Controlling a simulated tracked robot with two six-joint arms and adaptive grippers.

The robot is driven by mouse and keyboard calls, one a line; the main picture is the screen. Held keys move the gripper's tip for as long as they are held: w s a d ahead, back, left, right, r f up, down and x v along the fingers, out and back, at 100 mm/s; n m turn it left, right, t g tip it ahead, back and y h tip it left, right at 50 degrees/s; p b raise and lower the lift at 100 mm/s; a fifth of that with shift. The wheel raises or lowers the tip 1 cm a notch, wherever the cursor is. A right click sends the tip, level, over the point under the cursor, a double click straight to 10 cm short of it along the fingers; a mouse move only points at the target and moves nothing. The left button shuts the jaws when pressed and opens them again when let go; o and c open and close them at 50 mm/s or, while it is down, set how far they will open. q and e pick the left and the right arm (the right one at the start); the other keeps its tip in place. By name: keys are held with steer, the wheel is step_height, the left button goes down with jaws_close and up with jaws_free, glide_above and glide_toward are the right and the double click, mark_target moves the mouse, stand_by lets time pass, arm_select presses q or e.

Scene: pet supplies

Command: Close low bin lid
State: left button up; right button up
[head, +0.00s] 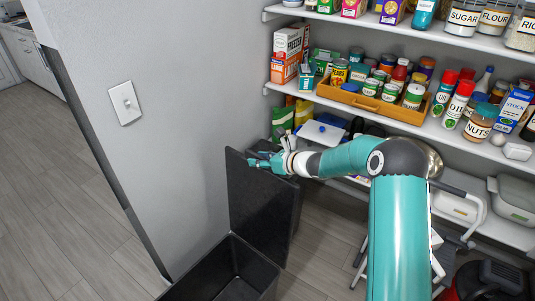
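The low black bin (185,288) stands on the floor at the bottom of the head view, open at the top, its lower part cut off by the picture edge. Its black lid (255,205) stands raised, roughly upright, at the bin's far side. My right arm reaches in from the lower right. My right gripper (262,160) is at the lid's top edge, with its fingers overlapping it in the view. Whether the fingers touch the lid, and whether they are open or shut, I cannot tell. My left gripper is not in view.
A grey wall with a light switch (125,103) rises left of the bin. Pantry shelves with cans, bottles and a wooden tray (370,103) fill the right. A folding step stool (470,215) and a dark red-and-black appliance (490,281) stand at the right. Floor at the left is clear.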

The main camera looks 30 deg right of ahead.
steer(key=shift+w+a+f, duration=0.1)
steer(key=shift+w, duration=0.1)
jaws_close()
